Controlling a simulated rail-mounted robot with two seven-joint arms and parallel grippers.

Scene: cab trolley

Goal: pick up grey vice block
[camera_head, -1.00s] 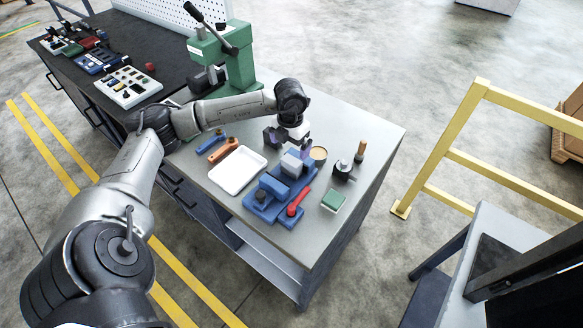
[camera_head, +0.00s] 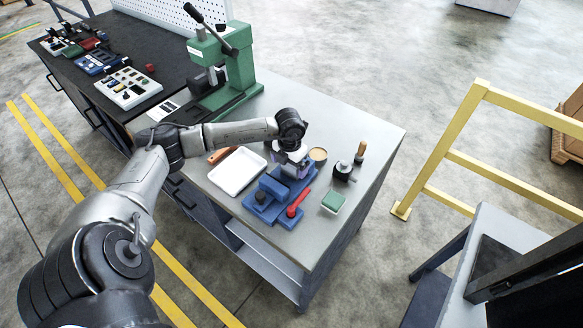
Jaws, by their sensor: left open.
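A blue vice (camera_head: 264,205) with a red handle (camera_head: 297,203) stands on the grey worktop (camera_head: 355,125). My left gripper (camera_head: 290,165) is open, pointing down over the rear part of the vice, where the grey vice block sits. The gripper now hides nearly all of the block. I cannot tell whether the fingers are around it or just above it. My right gripper is not in view.
A white tray (camera_head: 238,172) lies left of the vice. A round tin (camera_head: 318,155), a dark fixture (camera_head: 343,170), a wooden-handled tool (camera_head: 360,152) and a green block (camera_head: 333,201) stand to the right. A green press (camera_head: 240,68) stands behind.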

